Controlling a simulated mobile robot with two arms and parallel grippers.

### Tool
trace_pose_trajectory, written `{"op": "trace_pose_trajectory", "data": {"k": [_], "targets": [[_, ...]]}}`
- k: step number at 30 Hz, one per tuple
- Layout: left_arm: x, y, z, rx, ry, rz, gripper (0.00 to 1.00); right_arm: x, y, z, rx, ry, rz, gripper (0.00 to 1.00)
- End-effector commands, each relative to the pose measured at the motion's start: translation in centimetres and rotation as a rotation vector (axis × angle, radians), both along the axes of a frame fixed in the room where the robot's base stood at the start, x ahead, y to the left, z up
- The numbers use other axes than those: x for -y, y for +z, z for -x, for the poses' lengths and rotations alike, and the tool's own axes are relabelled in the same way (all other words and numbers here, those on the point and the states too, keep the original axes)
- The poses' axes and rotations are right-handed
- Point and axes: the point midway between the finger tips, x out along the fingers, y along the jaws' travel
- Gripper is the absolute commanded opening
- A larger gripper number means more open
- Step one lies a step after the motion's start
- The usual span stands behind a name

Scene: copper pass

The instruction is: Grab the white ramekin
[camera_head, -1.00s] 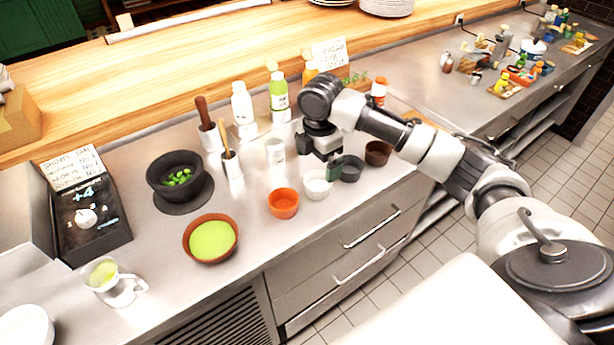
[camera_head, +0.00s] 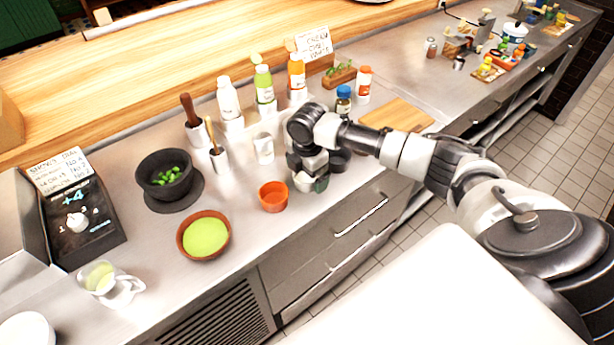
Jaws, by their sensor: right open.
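The white ramekin (camera_head: 303,186) stands on the steel counter, right of the orange ramekin (camera_head: 273,197). My right gripper (camera_head: 312,180) points down at it, with its fingers at the ramekin's rim. The gripper covers much of the ramekin, and I cannot tell whether the fingers touch it. The right gripper is open. A dark grey ramekin (camera_head: 339,160) stands close behind to the right, partly hidden by my arm. My left gripper is not in view.
A terracotta bowl of green liquid (camera_head: 185,250) and a dark mortar (camera_head: 143,178) stand to the left. A small white jug (camera_head: 263,148) and several bottles stand behind. A wooden board (camera_head: 398,114) lies at the right. The counter's front edge is close to the ramekins.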

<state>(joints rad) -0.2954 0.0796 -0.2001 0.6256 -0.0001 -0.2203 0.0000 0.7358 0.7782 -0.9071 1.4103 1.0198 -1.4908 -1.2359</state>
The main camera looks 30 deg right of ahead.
Motion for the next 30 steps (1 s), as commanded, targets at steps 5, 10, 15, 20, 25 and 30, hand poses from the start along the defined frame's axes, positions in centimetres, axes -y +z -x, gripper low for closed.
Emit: {"op": "trace_pose_trajectory", "data": {"k": [5,10,15,20,25,30], "targets": [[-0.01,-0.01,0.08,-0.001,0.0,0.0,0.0,-0.02,-0.19,-0.03,0.001,0.001,0.0,1.0],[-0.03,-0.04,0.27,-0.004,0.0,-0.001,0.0,-0.01,-0.17,-0.03,0.001,0.0,0.0,0.83],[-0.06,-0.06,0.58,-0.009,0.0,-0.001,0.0,0.0,-0.15,-0.03,0.001,0.0,0.0,0.57],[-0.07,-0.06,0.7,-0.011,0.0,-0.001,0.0,0.0,-0.11,-0.04,0.002,0.0,0.0,0.5],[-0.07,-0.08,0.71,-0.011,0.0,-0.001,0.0,0.0,-0.07,-0.05,0.002,0.0,0.0,0.49],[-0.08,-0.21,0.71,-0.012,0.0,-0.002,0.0,0.02,0.26,-0.07,0.003,-0.001,0.0,0.49]]}}
